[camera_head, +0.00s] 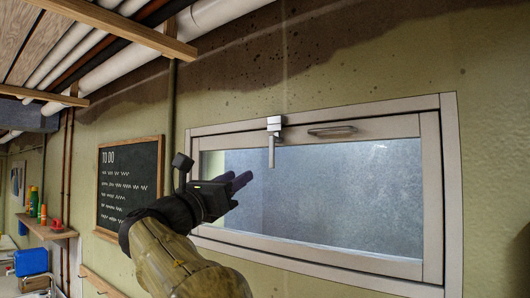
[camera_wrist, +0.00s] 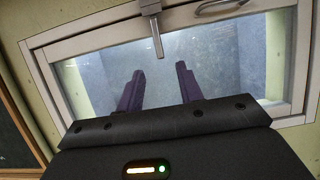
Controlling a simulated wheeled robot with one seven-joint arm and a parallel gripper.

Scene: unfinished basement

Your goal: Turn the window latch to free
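The window latch (camera_head: 272,141) is a light metal piece at the top of the window frame, with its lever hanging straight down over the pane. It also shows in the wrist view (camera_wrist: 154,30), above and between my fingers. The window (camera_head: 340,195) has a pale frame and frosted glass and looks closed. My gripper (camera_head: 242,181) is in front of the glass, below and left of the latch lever in the head view. In the wrist view its two dark purple fingers (camera_wrist: 160,82) are spread apart with nothing between them. They appear apart from the lever.
A bar handle (camera_head: 332,130) sits on the window's top rail, right of the latch. A chalkboard (camera_head: 130,184) hangs on the wall to the left. Pipes (camera_head: 140,60) run overhead. A shelf with bottles (camera_head: 45,228) is at far left. The space before the window is otherwise clear.

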